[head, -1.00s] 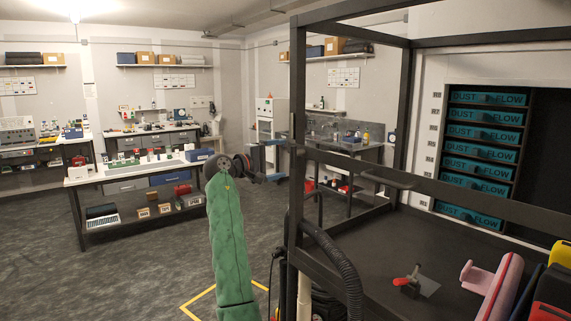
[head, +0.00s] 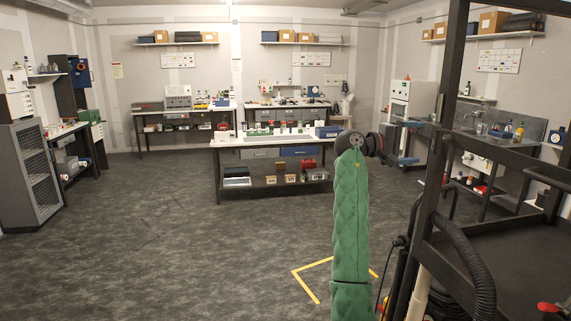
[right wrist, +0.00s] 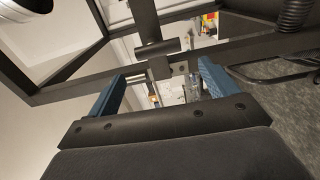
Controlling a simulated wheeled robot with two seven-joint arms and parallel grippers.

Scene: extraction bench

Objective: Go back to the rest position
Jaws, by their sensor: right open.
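My right gripper (head: 408,140) is at the end of my green-sleeved arm in the head view, right of centre and close beside the dark bench frame (head: 440,140). In the right wrist view its two blue fingers (right wrist: 160,95) stand wide apart with nothing held between them. Frame bars show just beyond the fingers; I cannot tell whether they touch. My left gripper is not in view.
The extraction bench's black top (head: 510,265) and hose (head: 470,255) are at the right. A white lab table (head: 270,141) stands ahead. Yellow floor tape (head: 305,284) lies near my arm. A grey mesh cabinet (head: 28,175) stands at far left. The floor between is clear.

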